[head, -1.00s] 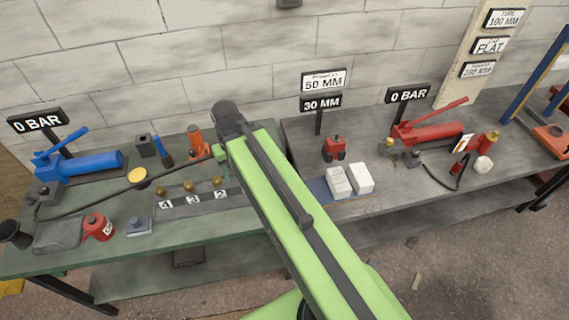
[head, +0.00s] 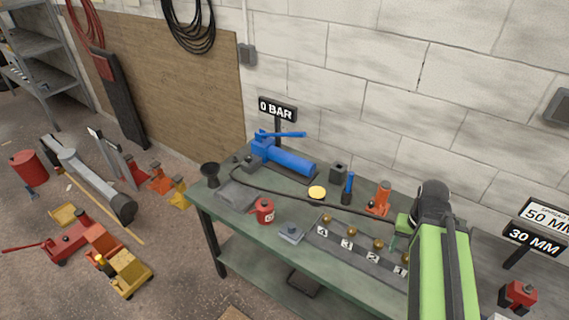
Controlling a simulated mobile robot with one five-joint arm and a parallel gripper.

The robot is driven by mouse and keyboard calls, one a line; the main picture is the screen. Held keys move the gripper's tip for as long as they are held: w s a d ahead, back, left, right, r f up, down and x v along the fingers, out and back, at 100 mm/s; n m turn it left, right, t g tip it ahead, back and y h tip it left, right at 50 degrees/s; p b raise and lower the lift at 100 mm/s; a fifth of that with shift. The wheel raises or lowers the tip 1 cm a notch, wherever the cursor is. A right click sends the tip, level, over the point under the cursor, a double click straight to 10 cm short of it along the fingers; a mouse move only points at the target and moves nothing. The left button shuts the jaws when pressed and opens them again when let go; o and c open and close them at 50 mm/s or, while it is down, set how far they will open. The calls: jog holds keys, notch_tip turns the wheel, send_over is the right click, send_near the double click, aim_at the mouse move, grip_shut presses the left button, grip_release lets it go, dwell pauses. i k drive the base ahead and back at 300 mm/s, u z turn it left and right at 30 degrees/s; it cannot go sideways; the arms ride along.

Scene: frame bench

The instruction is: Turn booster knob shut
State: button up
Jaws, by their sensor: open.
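A dark manifold block (head: 345,256) lies on the front of the green bench, with a row of brass knobs (head: 348,233) above number plates reading 4, 3, 2 and 1. No label that I can read says booster, so I cannot tell which knob is the booster one. My green arm stands at the right and covers the bench beyond plate 1. My gripper (head: 393,238) shows only as a small part left of the arm's black joint, near the right end of the knob row. It is open and holds nothing that I can see.
A blue hand pump (head: 285,158) stands at the back below a 0 BAR sign (head: 277,109). A black hose crosses the bench. A red can (head: 264,211), a grey block (head: 291,233) and an orange jack (head: 380,199) stand around the manifold. Jacks clutter the floor at left.

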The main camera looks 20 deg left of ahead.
aim_at(248, 158)
jog(key=u, duration=0.8)
jog(key=k, duration=1.45)
jog(key=u, duration=1.25)
jog(key=i, duration=2.65)
jog(key=z, duration=1.25)
jog(key=i, duration=1)
jog(key=z, duration=0.4)
jog(key=k, duration=0.8)
jog(key=z, duration=0.25)
